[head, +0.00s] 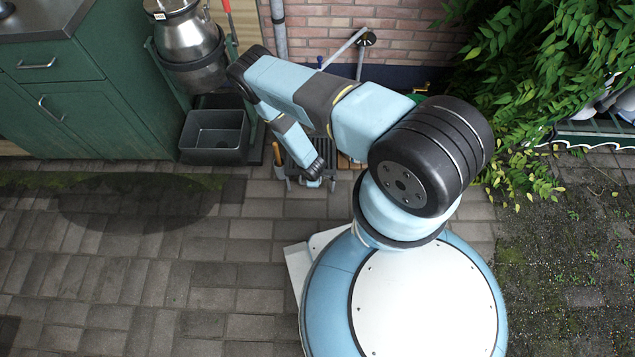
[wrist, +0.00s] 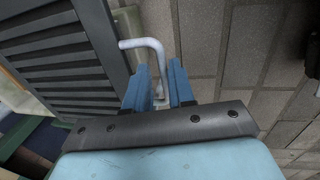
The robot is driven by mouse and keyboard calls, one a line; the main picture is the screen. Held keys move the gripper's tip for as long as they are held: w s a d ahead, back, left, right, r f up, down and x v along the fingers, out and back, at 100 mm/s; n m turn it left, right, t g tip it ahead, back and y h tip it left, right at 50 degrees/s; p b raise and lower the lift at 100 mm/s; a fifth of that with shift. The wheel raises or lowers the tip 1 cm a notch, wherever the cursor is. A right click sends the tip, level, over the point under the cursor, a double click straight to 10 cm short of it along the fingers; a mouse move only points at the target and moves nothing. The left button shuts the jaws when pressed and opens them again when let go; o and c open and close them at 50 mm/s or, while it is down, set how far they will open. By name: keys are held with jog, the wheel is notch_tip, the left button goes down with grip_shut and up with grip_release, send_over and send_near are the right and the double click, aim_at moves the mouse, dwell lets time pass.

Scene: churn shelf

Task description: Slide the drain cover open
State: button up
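The drain cover (wrist: 65,55) is a dark grey slatted panel at the upper left of the wrist view. A pale grey bent bar handle (wrist: 147,42) sticks out from its edge and turns down between my fingers. My gripper (wrist: 160,72) is open, with one blue finger on each side of the handle's end and visible gaps beside it. In the head view my gripper (head: 315,178) is low near the paving by the wall, and my arm hides most of the cover there.
Grey paving (head: 150,265) is clear at the front left. A grey bin (head: 214,135) stands left of my gripper, below a metal churn (head: 188,45) and beside a green cabinet (head: 85,95). A brick wall (head: 335,25) is behind; leafy plants (head: 545,70) fill the right.

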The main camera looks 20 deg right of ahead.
jog(key=shift+o, duration=1)
jog(key=shift+s+d, duration=0.15)
jog(key=shift+d, duration=0.05)
jog(key=shift+r, duration=0.1)
notch_tip(320, 180, up, 13)
jog(key=s, duration=0.2)
jog(key=shift+s+a, duration=0.2)
jog(key=shift+a, duration=0.15)
jog(key=shift+r, duration=0.1)
